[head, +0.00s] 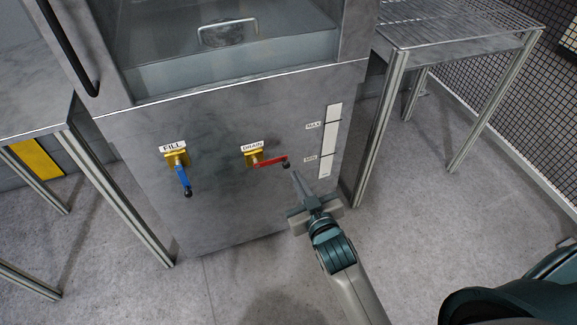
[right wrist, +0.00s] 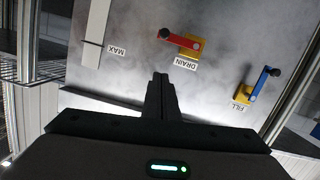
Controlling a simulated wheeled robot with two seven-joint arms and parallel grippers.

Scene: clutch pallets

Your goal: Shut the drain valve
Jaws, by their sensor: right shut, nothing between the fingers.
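The drain valve (head: 253,160) is a yellow body under a DRAIN label on the grey front panel. Its red handle (head: 271,162) lies roughly level, pointing right, with a dark knob at its end. In the right wrist view the red handle (right wrist: 180,40) shows beyond my fingertips. My right gripper (head: 297,176) is shut and empty, its tips close to the knob, just below and right of it. I cannot tell whether they touch in the head view; in the right wrist view the fingers (right wrist: 160,78) look apart from it. My left gripper is out of view.
The fill valve (head: 176,160), with a blue handle hanging down, is on the panel to the left. A white level strip (head: 330,140) marked MAX and MIN is to the right. A basin with clear walls (head: 225,70) sits above. Metal tables (head: 455,45) stand on both sides.

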